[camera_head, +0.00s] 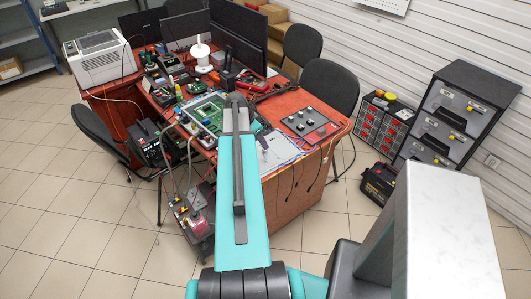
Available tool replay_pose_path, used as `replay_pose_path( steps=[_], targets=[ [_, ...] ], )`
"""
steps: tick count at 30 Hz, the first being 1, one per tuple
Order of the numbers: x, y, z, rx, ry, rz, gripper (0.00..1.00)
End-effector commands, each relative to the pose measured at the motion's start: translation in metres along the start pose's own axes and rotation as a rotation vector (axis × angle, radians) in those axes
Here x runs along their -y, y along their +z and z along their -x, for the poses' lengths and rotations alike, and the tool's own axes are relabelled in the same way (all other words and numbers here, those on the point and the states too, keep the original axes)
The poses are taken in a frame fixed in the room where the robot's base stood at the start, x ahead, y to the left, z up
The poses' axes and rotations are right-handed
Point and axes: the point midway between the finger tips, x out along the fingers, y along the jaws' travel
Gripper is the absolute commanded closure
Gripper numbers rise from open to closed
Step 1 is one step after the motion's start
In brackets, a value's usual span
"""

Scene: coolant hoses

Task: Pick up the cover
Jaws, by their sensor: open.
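I cannot make out a cover for certain in this view. A light grey flat panel (281,152) lies on the table to the right of my arm; I cannot tell whether it is the cover. My teal arm stretches up the middle of the view over the table's near edge and hides part of the tabletop. My gripper does not show; the arm's far end hides that area.
The red-brown table (318,158) holds a green circuit board (208,113), a dark control panel (310,122), monitors and tools. Hoses hang by a red-grey unit (192,215) on the floor. Chairs and a drawer cabinet (455,115) stand around.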

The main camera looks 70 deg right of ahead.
Motion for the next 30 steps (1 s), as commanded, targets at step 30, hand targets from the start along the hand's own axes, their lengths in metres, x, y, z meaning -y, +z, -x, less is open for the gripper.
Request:
replay_pose_path(
  steps=[30],
  targets=[
    [-0.003, 0.0, -0.052, 0.0, 0.0, 0.001, 0.57]
  ],
)
